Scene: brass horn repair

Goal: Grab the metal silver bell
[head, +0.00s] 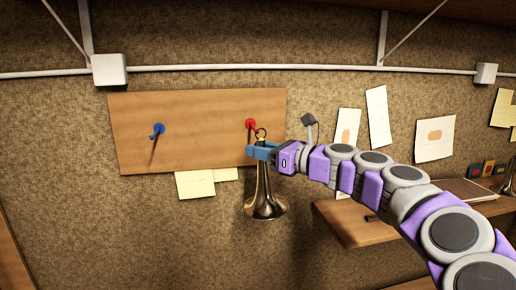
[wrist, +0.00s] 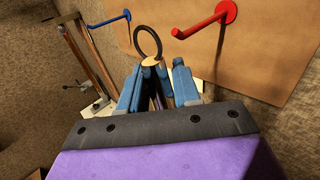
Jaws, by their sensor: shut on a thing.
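The metal silver bell (head: 264,200) hangs upright, flared end down, just in front of the wooden board on the wall in the head view. A dark ring tops it, and this ring (wrist: 148,42) shows clearly in the wrist view. My gripper (head: 262,152) is shut on the bell's narrow neck, just below the ring. In the wrist view the blue fingers of my gripper (wrist: 155,88) stand on both sides of the neck. The red peg (head: 251,125) is just above the ring. In the wrist view the ring looks apart from the red peg (wrist: 208,32). The bell's lower part is hidden there.
The wooden board (head: 200,105) also carries a blue peg (head: 158,130) at left. A wooden shelf (head: 345,225) juts out below my arm at right. Paper notes (head: 435,138) are on the wall. The wall left of the bell, below the board, is mostly clear.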

